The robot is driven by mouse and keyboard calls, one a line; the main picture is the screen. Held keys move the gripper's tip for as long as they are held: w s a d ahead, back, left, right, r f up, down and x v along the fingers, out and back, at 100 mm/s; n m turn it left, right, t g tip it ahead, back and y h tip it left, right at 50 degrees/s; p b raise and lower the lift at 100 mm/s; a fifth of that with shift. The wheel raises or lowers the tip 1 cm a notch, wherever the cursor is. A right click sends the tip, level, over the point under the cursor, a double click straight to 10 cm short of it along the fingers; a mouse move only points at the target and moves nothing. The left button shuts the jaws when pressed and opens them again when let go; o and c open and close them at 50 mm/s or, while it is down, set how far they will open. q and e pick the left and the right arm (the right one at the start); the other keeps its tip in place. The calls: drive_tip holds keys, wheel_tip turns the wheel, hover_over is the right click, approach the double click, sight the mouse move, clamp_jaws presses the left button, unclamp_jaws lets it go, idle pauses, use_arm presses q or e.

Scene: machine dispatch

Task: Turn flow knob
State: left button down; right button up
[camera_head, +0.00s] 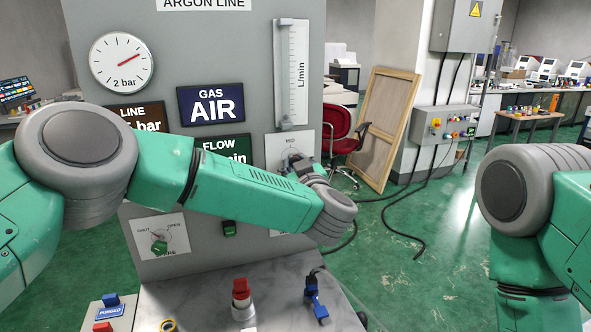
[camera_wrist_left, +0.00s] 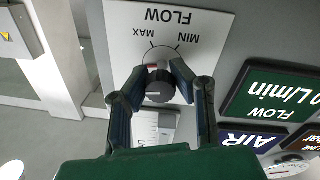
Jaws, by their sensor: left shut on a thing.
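The flow knob (camera_wrist_left: 160,88) is a dark round knob on a white plate (camera_wrist_left: 125,25) marked FLOW, MIN and MAX, which appears upside down in the left wrist view. My left gripper (camera_wrist_left: 158,70) has one finger on each side of the knob and is shut on it. In the head view the left gripper (camera_head: 295,165) is at the white plate (camera_head: 278,146) on the grey panel, and it mostly hides the knob. My left forearm covers part of the green FLOW display (camera_head: 228,147), so its number cannot be read. My right gripper is out of view.
The grey panel (camera_head: 225,50) carries a round gauge (camera_head: 121,62), a blue GAS AIR display (camera_head: 211,104) and a vertical L/min scale (camera_head: 291,75). A SHUT/OPEN purge knob (camera_head: 159,246) is lower left. A red knob (camera_head: 241,290) and a blue handle (camera_head: 315,297) stand on the ledge below.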

use_arm(q)
drive_tip(key=n+b, duration=0.4)
drive_tip(key=n, duration=0.2)
drive_tip(key=shift+d, duration=0.1)
drive_tip(key=shift+n+y, duration=0.3)
drive_tip(key=shift+y, duration=0.1)
drive_tip(key=c, duration=1.3)
unclamp_jaws()
